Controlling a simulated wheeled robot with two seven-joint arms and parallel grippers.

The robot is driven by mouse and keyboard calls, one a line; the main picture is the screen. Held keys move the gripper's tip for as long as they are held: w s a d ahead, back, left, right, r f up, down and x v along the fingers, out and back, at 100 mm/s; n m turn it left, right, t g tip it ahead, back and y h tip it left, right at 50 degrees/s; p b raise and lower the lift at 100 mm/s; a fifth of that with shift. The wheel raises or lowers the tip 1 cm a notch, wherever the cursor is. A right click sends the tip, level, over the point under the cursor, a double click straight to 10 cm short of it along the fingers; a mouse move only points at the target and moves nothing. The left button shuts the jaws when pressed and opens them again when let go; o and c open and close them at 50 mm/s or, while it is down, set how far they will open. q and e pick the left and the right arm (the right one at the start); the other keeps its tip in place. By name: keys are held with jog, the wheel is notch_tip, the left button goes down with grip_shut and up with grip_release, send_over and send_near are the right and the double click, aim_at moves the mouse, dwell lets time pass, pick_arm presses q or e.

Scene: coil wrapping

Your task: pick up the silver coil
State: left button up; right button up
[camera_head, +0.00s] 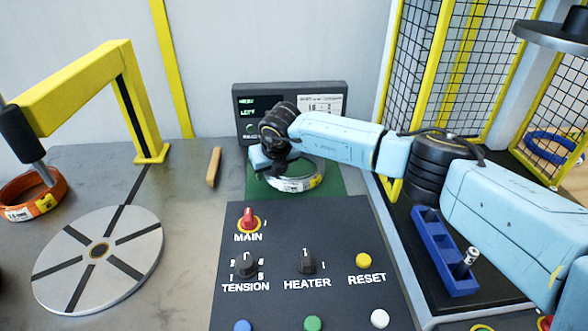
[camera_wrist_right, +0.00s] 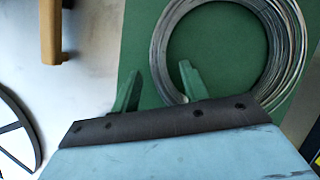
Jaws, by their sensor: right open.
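The silver coil (camera_head: 297,178) lies flat on a green mat (camera_head: 322,186) behind the control panel, partly hidden by my right gripper in the head view. In the right wrist view the coil (camera_wrist_right: 161,55) is a ring of wound silver wire on the green mat (camera_wrist_right: 128,70). My right gripper (camera_wrist_right: 156,82) is open, with its two green-looking fingers apart. The height of the fingers above the coil is hard to tell. My left gripper is not in view.
A control panel (camera_head: 285,215) with knobs stands in front of the mat, and a display (camera_head: 335,103) behind it. A wooden-coloured bar (camera_head: 213,167) lies left. A round turntable (camera_head: 130,240), orange coil (camera_head: 50,203) and yellow arm (camera_head: 80,82) are further left. A blue tray (camera_head: 440,250) is right.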

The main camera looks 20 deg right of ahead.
jog(key=shift+w+f, duration=0.2)
jog(key=shift+f, duration=0.3)
grip_shut()
jog(key=shift+w+r, duration=0.1)
jog(key=shift+r, duration=0.15)
